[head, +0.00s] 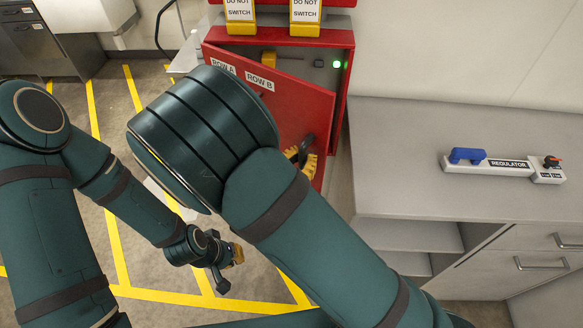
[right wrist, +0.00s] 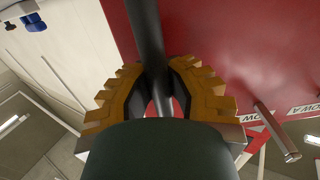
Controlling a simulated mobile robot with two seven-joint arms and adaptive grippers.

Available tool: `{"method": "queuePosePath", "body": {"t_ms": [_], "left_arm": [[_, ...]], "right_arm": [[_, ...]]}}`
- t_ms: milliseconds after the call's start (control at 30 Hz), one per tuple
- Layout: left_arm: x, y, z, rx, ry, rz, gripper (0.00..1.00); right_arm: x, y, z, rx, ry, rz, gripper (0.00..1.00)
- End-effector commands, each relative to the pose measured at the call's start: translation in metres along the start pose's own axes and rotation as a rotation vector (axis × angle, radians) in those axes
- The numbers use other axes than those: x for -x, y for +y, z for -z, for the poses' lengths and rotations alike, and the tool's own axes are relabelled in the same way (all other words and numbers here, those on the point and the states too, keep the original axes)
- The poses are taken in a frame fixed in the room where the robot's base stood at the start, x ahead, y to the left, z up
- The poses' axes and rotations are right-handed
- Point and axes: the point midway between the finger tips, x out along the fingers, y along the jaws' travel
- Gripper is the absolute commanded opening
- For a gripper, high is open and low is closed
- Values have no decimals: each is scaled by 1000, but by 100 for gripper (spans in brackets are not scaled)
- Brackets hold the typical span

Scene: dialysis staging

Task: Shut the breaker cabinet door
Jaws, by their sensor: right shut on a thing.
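The red breaker cabinet (head: 345,100) stands at the top centre of the head view. Its red door (head: 300,103), labelled ROW A and ROW B, stands partly open, with a gap along its top and right side. The door's face also fills much of the right wrist view (right wrist: 235,45). My right gripper (right wrist: 160,85) is shut around a dark bar handle (right wrist: 147,30) on the door. In the head view, my right gripper (head: 305,160) is partly hidden behind my arm. My left gripper (head: 228,268) hangs low over the floor, away from the cabinet; its fingers are too small to read.
A green light (head: 337,64) shows inside. Yellow stripes (head: 118,245) mark the floor at the left.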

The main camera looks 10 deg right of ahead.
Motion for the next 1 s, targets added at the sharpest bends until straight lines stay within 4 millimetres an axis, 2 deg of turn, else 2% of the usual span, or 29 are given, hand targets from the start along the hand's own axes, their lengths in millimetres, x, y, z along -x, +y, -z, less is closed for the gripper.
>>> {"method": "queuePosePath", "body": {"t_ms": [100,167,233,267,567,767,1000], "left_arm": [[-2,-1,-1,0,-1,0,0],[-2,-1,-1,0,-2,0,0],[-2,-1,-1,0,-2,0,0],[-2,0,-1,-1,-2,0,0],[-2,-1,-1,-1,-1,0,0],[-2,-1,-1,-1,-2,0,0],[-2,-1,-1,-1,-2,0,0]], "right_arm": [[-29,7,-2,2,-1,-19,0],[-39,6,-2,2,-2,-16,3],[-36,5,-1,2,-2,-11,27],[-35,5,-1,2,-2,-11,29],[-34,4,0,1,-1,-8,29],[-12,3,0,1,-1,-5,29],[37,2,0,1,0,-4,29]]}}
